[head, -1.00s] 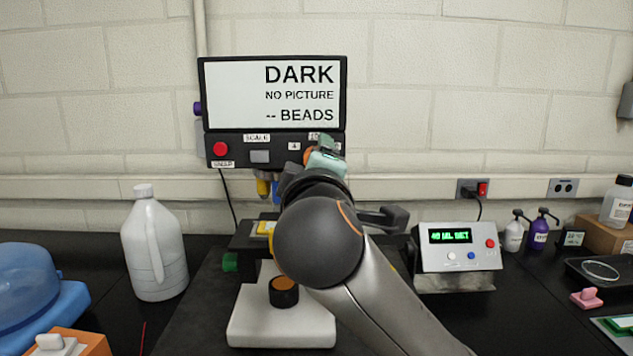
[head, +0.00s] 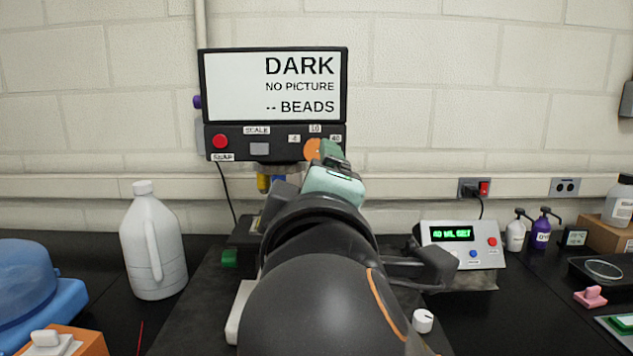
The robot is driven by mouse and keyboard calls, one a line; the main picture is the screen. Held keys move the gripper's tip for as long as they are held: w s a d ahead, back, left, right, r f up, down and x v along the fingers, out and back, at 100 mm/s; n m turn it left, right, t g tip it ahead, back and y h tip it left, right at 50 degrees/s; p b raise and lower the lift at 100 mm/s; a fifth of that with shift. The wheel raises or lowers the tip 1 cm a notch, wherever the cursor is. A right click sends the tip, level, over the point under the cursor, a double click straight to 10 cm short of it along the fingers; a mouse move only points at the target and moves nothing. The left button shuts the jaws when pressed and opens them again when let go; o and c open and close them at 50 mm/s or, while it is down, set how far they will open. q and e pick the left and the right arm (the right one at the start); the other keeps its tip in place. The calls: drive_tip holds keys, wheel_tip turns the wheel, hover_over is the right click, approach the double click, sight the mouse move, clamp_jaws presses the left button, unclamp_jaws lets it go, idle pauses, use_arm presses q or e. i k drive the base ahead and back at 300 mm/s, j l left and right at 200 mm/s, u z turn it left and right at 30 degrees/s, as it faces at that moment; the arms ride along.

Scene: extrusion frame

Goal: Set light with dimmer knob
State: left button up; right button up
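A white round knob (head: 423,320) with a dark pointer mark shows low at the right of my arm; no label on it is visible, so I cannot tell if it is the dimmer. The monitor (head: 275,85) reads "DARK, NO PICTURE, -- BEADS". On the panel below it, an orange knob (head: 312,149) sits among labels 4, 10 and 40. My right gripper (head: 331,153) is at or just in front of this knob's right side; contact and finger opening are unclear. My arm hides most of the microscope, whose pale base (head: 238,312) shows at its left. My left gripper is not in view.
A white jug (head: 152,245) stands at left, near a blue container (head: 35,290). A control box (head: 462,247) with a green display stands at right. The panel also has a red button (head: 220,141).

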sight(422, 319)
drive_tip(key=k, duration=1.5)
